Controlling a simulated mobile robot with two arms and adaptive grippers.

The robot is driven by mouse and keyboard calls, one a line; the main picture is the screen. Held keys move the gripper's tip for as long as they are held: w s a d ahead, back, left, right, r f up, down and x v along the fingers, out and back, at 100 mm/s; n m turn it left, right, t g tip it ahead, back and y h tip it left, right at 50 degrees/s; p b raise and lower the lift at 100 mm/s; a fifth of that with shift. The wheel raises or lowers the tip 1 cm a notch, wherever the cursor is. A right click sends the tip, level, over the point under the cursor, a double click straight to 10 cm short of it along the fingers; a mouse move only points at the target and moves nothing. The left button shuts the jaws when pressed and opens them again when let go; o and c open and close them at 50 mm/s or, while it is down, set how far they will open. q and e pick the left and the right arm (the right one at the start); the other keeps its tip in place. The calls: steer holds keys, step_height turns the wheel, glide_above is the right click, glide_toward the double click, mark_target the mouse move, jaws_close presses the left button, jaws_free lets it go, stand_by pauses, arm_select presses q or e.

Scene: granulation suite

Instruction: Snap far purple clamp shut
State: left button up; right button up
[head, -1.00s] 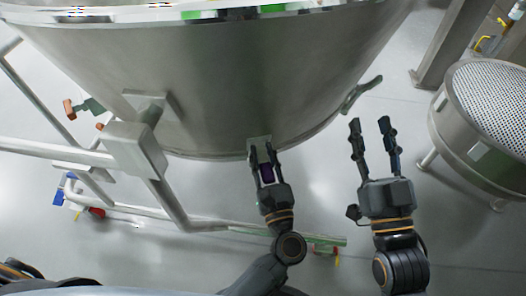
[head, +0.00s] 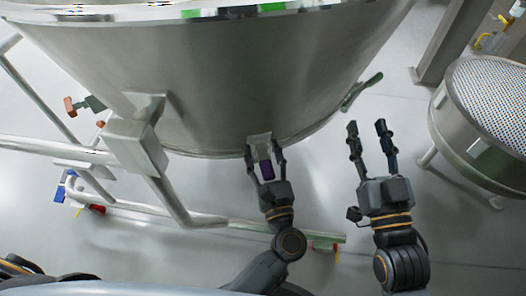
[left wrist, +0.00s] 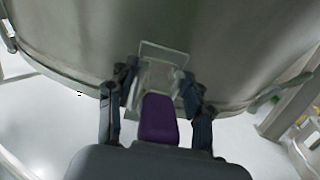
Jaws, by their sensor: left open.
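The purple clamp (head: 266,170) is on the lower wall of the big steel vessel, with a pale metal plate and loop above its purple handle. My left gripper (head: 266,157) is open, with one finger on each side of the clamp. In the left wrist view the purple handle (left wrist: 159,119) lies between the two fingers of my left gripper (left wrist: 157,93), close to the palm. I cannot tell whether the palm touches it. My right gripper (head: 367,132) is open and empty, to the right of the clamp.
The steel vessel (head: 230,75) fills the top. A green-tipped lever (head: 362,90) sticks out at its right. White pipework (head: 130,145) with valves is at the left. A perforated round steel drum (head: 480,150) stands at the right. Grey floor lies between the drum and vessel.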

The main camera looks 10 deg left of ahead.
mark_target(270, 180)
arm_select(q)
steer(key=v, duration=1.2)
steer(key=shift+d, duration=0.1)
